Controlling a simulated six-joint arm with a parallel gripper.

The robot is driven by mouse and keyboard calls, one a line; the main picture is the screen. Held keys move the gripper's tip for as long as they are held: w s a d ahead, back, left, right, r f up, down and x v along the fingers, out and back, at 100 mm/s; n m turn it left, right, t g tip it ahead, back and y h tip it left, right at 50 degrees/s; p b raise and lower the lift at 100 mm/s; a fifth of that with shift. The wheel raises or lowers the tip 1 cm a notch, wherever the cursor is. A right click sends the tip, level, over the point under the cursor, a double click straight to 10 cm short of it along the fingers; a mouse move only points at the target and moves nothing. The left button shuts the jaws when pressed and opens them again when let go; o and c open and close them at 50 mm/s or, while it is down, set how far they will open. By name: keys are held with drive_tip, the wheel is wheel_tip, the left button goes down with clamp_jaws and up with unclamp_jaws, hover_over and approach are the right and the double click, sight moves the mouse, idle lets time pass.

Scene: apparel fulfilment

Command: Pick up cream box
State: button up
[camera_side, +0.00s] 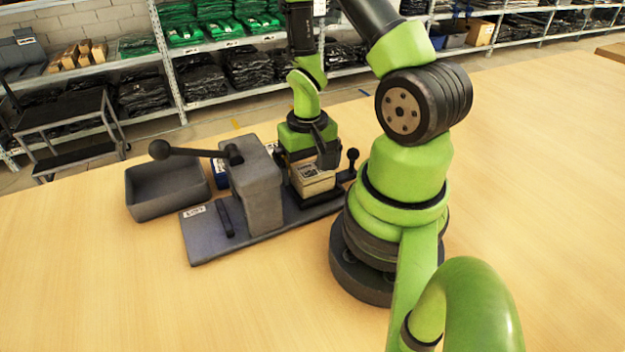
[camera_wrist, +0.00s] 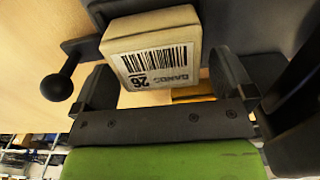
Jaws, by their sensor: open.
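The cream box (camera_side: 312,178) sits on the grey fixture beside its upright block. In the wrist view the cream box (camera_wrist: 152,52) shows a face with a barcode label and the printed words "BANDS" and "26". My gripper (camera_side: 312,158) is right above the box in the side view, pointing down. In the wrist view my gripper (camera_wrist: 165,85) has its two dark fingers apart, one on either side of the box. I cannot tell whether either finger touches the box.
The grey fixture (camera_side: 222,238) has an upright block (camera_side: 258,190) with a ball-ended lever (camera_side: 190,151) reaching left. A smaller ball knob (camera_side: 352,154) stands right of the box. An empty grey bin (camera_side: 165,188) is at left. The wooden table (camera_side: 100,290) is clear in front.

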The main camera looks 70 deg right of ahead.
drive_tip(key=shift+f, duration=0.15)
drive_tip(key=c, duration=1)
